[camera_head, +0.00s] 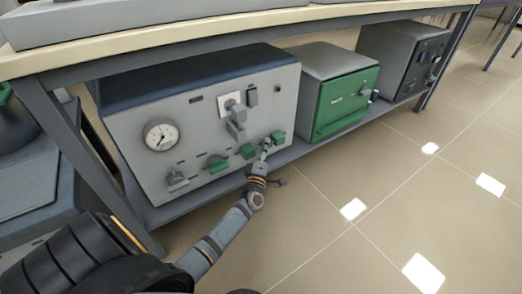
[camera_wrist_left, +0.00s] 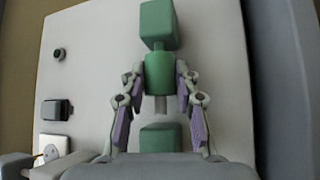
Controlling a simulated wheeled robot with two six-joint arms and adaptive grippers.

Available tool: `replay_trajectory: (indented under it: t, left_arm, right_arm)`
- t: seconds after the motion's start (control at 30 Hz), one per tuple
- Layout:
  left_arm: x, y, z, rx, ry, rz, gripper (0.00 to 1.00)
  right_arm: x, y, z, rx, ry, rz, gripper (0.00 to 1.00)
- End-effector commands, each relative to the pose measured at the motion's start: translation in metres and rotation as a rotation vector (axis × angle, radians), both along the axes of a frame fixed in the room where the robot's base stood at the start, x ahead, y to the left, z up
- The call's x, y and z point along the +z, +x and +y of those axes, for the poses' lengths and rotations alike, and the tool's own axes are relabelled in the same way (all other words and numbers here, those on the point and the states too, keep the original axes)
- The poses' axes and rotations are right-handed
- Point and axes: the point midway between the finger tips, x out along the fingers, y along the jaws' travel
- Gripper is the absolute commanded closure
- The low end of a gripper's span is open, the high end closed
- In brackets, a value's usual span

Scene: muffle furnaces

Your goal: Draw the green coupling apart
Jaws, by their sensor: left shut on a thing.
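The green coupling shows in the left wrist view as a green cylinder (camera_wrist_left: 158,75) beside a green block (camera_wrist_left: 158,25). A short pale stem shows below the cylinder. My left gripper (camera_wrist_left: 160,80) is shut on the cylinder, one finger on each side. In the head view my left gripper (camera_head: 265,151) is at the lower right of the large furnace's front panel, just left of a green block (camera_head: 278,137). The gripped part is too small to make out there. My right gripper is not in view.
The large grey furnace (camera_head: 203,110) has a round gauge (camera_head: 160,135), knobs and other green fittings (camera_head: 216,163). Another green block (camera_wrist_left: 160,138) lies below the stem in the wrist view. A green-fronted furnace (camera_head: 345,100) stands to the right. Open tiled floor lies in front.

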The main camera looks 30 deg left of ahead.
Motion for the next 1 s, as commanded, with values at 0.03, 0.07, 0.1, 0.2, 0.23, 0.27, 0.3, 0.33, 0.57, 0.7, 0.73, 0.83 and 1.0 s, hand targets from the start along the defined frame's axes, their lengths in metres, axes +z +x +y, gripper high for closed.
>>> replay_trajectory:
  t: [0.03,0.07,0.1,0.2,0.23,0.27,0.3,0.33,0.57,0.7,0.73,0.83,1.0]
  left_arm:
    - [0.001,0.002,-0.001,-0.005,0.000,0.001,1.00]
    - [0.001,0.002,-0.001,-0.005,0.000,0.001,1.00]
    - [0.001,0.002,-0.001,-0.005,0.000,0.001,1.00]
    - [0.002,0.002,-0.001,-0.005,-0.001,0.000,0.64]
    - [0.002,0.002,-0.001,-0.006,-0.001,-0.001,0.60]
    - [0.002,0.002,-0.001,-0.005,-0.001,-0.002,0.56]
    - [0.002,0.002,-0.001,-0.004,0.000,-0.001,0.51]
    - [0.002,0.002,-0.001,-0.004,0.000,-0.001,0.47]
    - [0.002,0.001,-0.001,-0.003,0.000,-0.001,0.46]
    - [0.000,-0.004,-0.003,-0.003,0.000,-0.001,0.46]
    - [-0.001,-0.007,-0.004,-0.003,-0.001,-0.001,0.46]
    - [-0.005,-0.026,-0.011,-0.003,-0.002,0.001,0.46]
    - [-0.013,-0.065,-0.027,-0.004,-0.002,0.002,0.46]
  right_arm:
    - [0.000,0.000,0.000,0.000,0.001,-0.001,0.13]
    - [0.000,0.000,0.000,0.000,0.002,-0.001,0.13]
    - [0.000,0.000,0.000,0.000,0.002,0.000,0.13]
    - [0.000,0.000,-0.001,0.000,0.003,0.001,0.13]
    - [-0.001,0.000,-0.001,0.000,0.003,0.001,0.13]
    - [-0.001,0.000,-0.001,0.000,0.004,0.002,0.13]
    - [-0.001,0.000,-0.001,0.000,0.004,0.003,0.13]
    - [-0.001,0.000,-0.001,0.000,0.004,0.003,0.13]
    - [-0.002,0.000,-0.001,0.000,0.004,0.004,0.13]
    - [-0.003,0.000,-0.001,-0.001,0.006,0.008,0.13]
    - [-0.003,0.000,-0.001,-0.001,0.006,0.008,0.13]
    - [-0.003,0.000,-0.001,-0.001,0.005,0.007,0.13]
    - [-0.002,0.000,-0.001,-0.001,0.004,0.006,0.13]
